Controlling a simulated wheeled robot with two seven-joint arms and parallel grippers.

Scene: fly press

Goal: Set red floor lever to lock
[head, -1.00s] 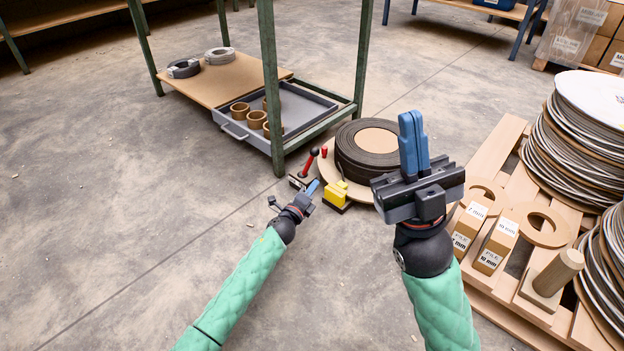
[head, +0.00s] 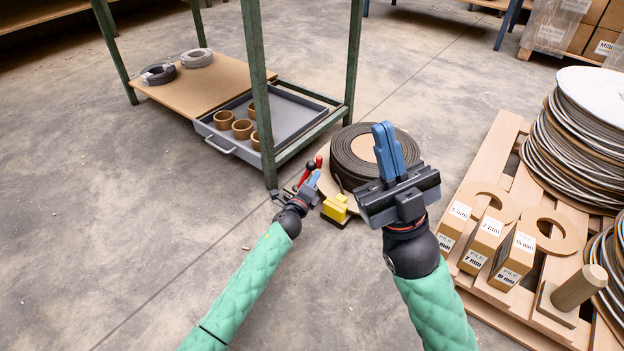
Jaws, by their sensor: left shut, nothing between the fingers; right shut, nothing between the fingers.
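The red floor lever (head: 307,171) stands low on the floor by the near leg of the green frame, in front of the black coil. A second small red part (head: 319,160) shows just beside it. My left gripper (head: 314,179) is shut and empty, its blue fingertips right at the lever. I cannot tell whether they touch it. The gripper hides the lever's base and any lock marking. My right gripper (head: 389,150) is shut and empty, raised with its blue fingers upward, in front of the coil's right side.
A yellow block (head: 335,208) sits on the floor just right of my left gripper. The black coil (head: 350,158) lies behind it. The green frame leg (head: 262,110) rises close by. A pallet (head: 480,185) with boxes and discs stands at right. The left floor is clear.

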